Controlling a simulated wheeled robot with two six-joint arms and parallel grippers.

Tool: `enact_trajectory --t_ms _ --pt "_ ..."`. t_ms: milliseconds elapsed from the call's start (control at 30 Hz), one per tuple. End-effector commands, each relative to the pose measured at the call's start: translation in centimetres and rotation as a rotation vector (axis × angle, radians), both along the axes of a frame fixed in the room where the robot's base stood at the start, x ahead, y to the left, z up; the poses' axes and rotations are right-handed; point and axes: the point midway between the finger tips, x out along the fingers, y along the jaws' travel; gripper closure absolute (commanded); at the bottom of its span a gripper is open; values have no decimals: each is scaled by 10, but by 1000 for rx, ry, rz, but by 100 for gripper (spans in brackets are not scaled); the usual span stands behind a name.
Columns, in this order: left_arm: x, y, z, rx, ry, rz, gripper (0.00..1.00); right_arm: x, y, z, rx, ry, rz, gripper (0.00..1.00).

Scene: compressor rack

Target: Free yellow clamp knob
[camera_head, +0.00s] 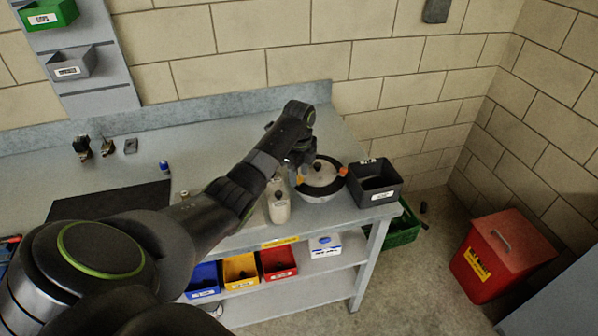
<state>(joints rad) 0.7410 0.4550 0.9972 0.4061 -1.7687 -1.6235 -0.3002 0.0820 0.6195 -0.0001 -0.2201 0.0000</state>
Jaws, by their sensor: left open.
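I cannot tell which is the yellow clamp knob. My left arm reaches across the bench from the left. My left gripper (297,161) is open, at the pot's left rim just above the left knob. The fingers are small and dark, and I cannot tell if they touch it. My right gripper is out of view.
A dark grey bin (374,183) stands close right of the pot. A pale bottle (279,208) stands in front-left. A black mat (110,200) lies further left. Blue, yellow and red bins sit on the shelf below. A red lidded container (497,258) stands on the floor.

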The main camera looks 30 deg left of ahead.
Motion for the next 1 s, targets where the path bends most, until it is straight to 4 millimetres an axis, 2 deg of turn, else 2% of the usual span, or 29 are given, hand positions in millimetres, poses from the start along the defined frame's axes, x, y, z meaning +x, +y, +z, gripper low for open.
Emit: enact_trajectory --t_ms 200,533,767,1000 --pt "0 0 0 0 0 0 57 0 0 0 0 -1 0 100" --pt "0 0 0 0 1 0 100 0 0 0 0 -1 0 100" --pt "0 0 1 0 1 14 100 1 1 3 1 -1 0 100" --pt "0 0 4 -1 1 113 100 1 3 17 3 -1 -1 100"
